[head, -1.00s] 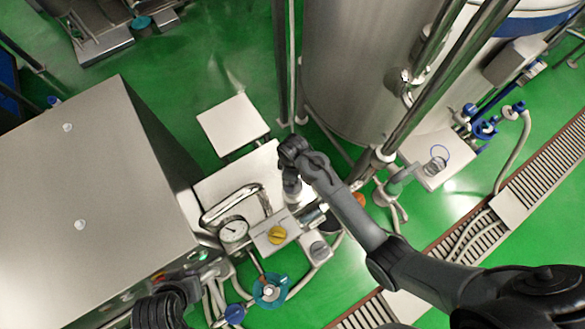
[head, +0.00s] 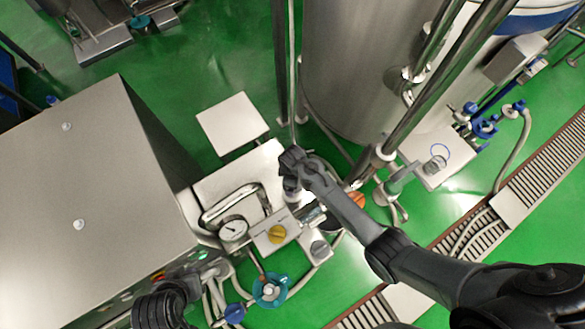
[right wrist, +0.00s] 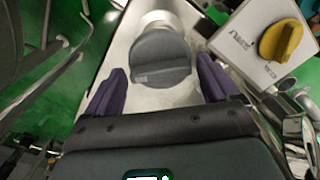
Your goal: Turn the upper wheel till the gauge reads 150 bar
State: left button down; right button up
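The round pressure gauge (head: 233,230) with a white dial sits beside the yellow knob's box, but its number is too small to read. A dark grey round wheel (right wrist: 160,58) on a pale metal stem shows in the right wrist view. My right gripper (right wrist: 160,85) is open, with one purple finger on each side of this wheel and a visible gap at each. In the head view my right gripper (head: 292,190) points down behind the gauge and is mostly hidden by its own wrist. My left arm shows at the bottom left; its gripper is not visible.
A yellow knob (head: 277,234) on a pale box (right wrist: 262,48) is close to my right gripper. A grey knob (head: 319,250), a teal wheel (head: 270,290) and a blue knob (head: 235,313) stand nearer. A large steel cabinet (head: 80,200) is left, a steel tank (head: 355,70) behind.

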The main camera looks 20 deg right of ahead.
jog(key=c, duration=0.8)
jog(key=shift+r+m+p, duration=0.15)
jog(key=shift+m+p, duration=0.5)
jog(key=shift+m, duration=0.15)
jog(key=m+p, duration=0.2)
jog(key=m, duration=0.1)
jog(key=m+p, duration=0.1)
jog(key=m, duration=0.1)
jog(key=shift+m, duration=0.4)
jog(key=shift+m+p, duration=0.3)
jog(key=shift+m, duration=0.5)
